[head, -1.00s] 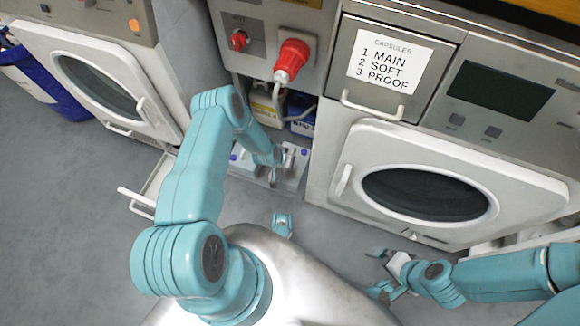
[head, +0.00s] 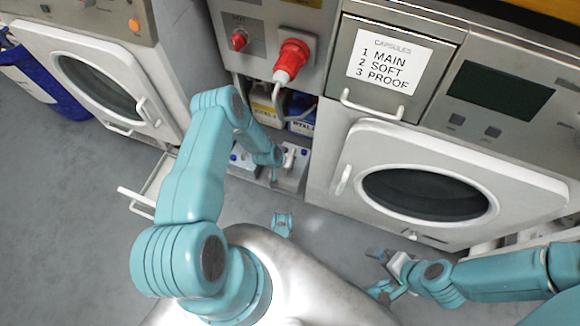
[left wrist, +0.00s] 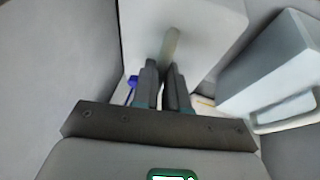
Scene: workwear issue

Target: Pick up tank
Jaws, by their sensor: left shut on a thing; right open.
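A whitish tank (head: 291,177) sits low in the recess between the two machines, partly hidden by my left arm. In the left wrist view a white block-like body (left wrist: 205,25) with a beige upright grip (left wrist: 170,46) lies just past my fingers. My left gripper (left wrist: 165,68) is shut on that grip. In the head view my left gripper (head: 276,172) is small and partly hidden by its own wrist. A second pale tank with a blue spot (head: 241,158) shows to its left.
A machine with a round door (head: 520,195) is at right, another (head: 60,45) at left. An open flap (head: 150,190) juts out left. Grey floor (head: 60,200) is clear.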

